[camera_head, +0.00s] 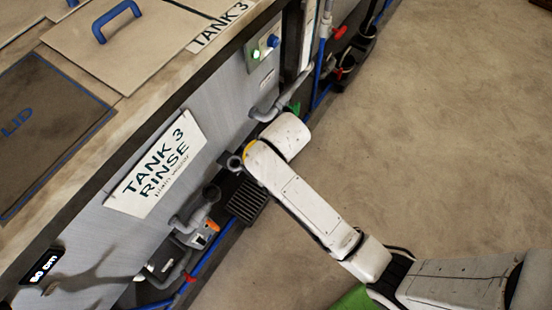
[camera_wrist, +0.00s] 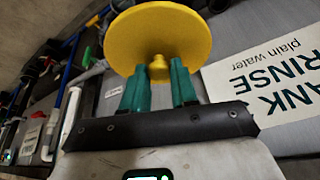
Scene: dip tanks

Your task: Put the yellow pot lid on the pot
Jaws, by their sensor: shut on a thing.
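The yellow pot lid (camera_wrist: 158,35) is a round disc with a small knob in the wrist view. My gripper (camera_wrist: 158,70) has two teal fingers, shut on the lid's knob from either side. The disc extends beyond the fingertips, its knob side facing the wrist camera. In the head view, my white arm hides most of the gripper. A small yellow patch shows at the arm's edge there, and I cannot tell whether it is the lid. No pot is in either view.
A tank front with a "TANK 3 RINSE" sign (camera_head: 156,165) stands left of my arm, with pipes and valves along its base. On top are a board with a blue handle (camera_head: 115,20) and a dark panel marked "LID" (camera_head: 45,120). The floor (camera_head: 440,120) on the right is clear.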

